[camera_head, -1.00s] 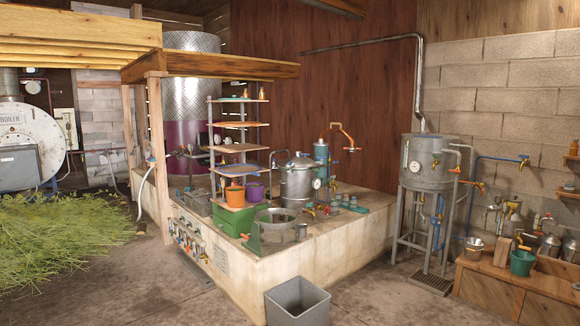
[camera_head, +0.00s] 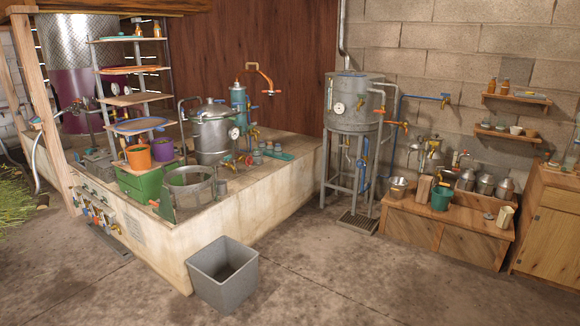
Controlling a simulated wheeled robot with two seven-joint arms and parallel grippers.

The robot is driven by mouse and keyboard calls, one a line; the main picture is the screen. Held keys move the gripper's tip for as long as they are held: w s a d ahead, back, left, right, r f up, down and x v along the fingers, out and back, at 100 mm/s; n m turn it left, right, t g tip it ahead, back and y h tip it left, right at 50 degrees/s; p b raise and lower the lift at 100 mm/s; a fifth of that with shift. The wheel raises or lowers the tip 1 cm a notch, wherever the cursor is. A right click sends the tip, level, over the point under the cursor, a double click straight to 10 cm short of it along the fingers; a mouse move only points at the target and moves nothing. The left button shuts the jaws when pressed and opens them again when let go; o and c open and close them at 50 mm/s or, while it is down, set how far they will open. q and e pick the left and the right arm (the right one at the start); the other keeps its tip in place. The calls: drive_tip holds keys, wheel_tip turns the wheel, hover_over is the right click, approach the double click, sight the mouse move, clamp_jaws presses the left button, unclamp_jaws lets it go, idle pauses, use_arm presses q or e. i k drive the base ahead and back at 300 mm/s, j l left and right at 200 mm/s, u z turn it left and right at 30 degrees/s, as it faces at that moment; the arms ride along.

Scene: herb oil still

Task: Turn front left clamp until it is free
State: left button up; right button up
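A metal still pot with a lid (camera_head: 214,132) stands on the pale stone platform (camera_head: 235,222), with a gauge on its side. Clamps around its lid are too small to make out, so I cannot tell the front left clamp. A blue column (camera_head: 239,104) stands behind the pot, with a copper-coloured bent pipe (camera_head: 262,75) near its top. An open metal vessel (camera_head: 190,186) sits in front of the pot. Neither of my grippers is in view.
A grey square bin (camera_head: 223,273) stands on the floor before the platform. A shelf rack (camera_head: 132,70) and a green crate (camera_head: 140,184) are at the left. A tall metal tank (camera_head: 354,104) and a wooden bench (camera_head: 408,231) stand right.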

sight(198, 114)
drive_tip(key=i, duration=1.85)
drive_tip(key=l+z, duration=0.05)
drive_tip(key=l, duration=0.05)
